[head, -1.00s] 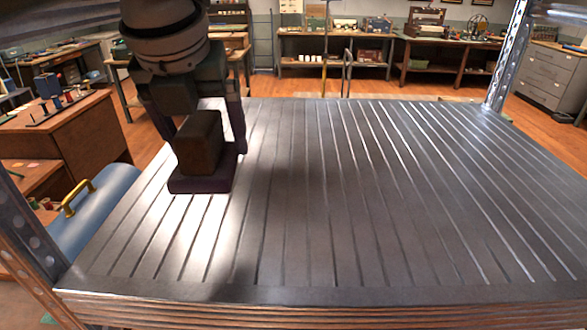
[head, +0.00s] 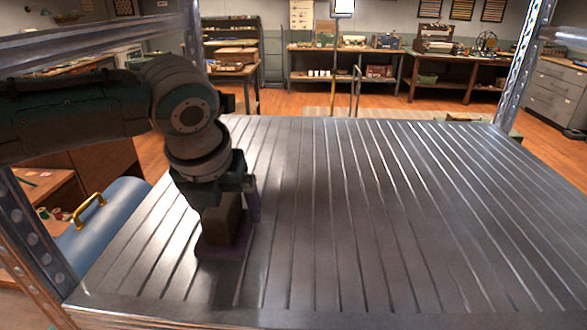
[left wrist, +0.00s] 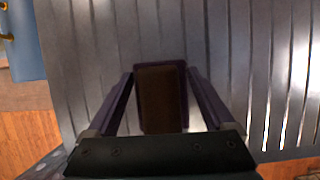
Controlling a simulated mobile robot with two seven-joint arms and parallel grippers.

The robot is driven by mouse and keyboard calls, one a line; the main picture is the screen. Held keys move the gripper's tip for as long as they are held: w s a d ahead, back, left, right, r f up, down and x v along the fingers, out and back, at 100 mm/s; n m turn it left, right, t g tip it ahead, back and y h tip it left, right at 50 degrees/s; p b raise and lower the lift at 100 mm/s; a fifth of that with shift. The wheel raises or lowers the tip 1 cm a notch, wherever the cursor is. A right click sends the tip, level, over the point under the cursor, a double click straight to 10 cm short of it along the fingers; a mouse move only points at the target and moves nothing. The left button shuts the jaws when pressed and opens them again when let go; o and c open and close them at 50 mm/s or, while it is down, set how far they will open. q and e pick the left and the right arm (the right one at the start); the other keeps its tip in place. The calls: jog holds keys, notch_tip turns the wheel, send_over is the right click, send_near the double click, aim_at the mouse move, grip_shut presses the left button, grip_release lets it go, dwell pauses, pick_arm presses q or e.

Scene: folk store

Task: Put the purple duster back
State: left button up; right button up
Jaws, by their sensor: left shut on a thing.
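The purple duster (head: 222,249) has a brown block on top and a dark purple base. It is at the left part of the grooved metal shelf (head: 390,220), toward the front. My left gripper (head: 224,215) comes down over it from above and is shut on its block. The left wrist view shows the duster (left wrist: 160,98) between the two purple-tinted fingers. I cannot tell whether its base touches the shelf or hangs just above it. My right gripper is not in view.
Metal uprights stand at the shelf's left (head: 35,235) and back right (head: 522,65) corners. A blue case with a yellow handle (head: 88,210) is beside the shelf on the left. The middle and right of the shelf are bare. Workbenches line the far wall.

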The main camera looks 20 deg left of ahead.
pick_arm(q)
jog(key=o, duration=1)
jog(key=shift+o, duration=0.2)
jog(key=shift+r, duration=0.15)
jog(key=v, duration=0.7)
jog(key=shift+r, duration=0.15)
